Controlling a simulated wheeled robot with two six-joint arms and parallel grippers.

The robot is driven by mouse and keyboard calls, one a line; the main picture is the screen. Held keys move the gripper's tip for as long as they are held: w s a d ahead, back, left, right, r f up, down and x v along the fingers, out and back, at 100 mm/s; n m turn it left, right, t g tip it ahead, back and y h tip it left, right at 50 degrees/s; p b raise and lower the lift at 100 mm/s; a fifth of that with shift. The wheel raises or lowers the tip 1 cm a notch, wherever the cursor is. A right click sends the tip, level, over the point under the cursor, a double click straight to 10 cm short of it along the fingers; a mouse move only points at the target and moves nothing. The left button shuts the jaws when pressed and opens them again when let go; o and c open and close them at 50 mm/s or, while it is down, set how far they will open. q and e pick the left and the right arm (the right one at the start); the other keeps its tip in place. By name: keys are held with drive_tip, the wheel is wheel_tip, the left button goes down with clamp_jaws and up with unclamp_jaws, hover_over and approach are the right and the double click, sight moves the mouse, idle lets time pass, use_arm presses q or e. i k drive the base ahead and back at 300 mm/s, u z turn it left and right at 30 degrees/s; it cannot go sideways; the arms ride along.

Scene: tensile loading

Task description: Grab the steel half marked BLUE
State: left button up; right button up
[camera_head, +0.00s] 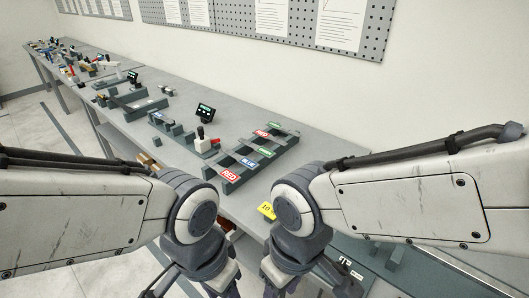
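A BLUE label (248,162) sits on a dark grey slotted rack (231,187) on the bench, between a RED label (230,175) and a green label (265,152). I cannot make out a separate steel half at the BLUE label; any piece there is too small to tell from the rack. My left gripper (222,282) and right gripper (280,282) hang at the bottom edge, nearer to me than the rack and apart from it. Their fingertips are cut off or hidden, so their opening does not show.
A device with a red-tipped lever (201,138) and a small dark display (205,113) stand left of the rack. A yellow label (267,210) lies near my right arm. More fixtures run along the bench to the far left. Bare bench (310,145) lies right of the rack.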

sight(251, 164)
drive_tip(key=u, duration=0.05)
drive_tip(key=k, duration=0.65)
drive_tip(key=u, duration=0.65)
drive_tip(key=i, duration=0.65)
drive_tip(key=u, duration=0.7)
drive_tip(key=i, duration=1.3)
drive_tip(key=z, duration=1.2)
drive_tip(key=i, duration=0.5)
drive_tip(key=z, duration=0.55)
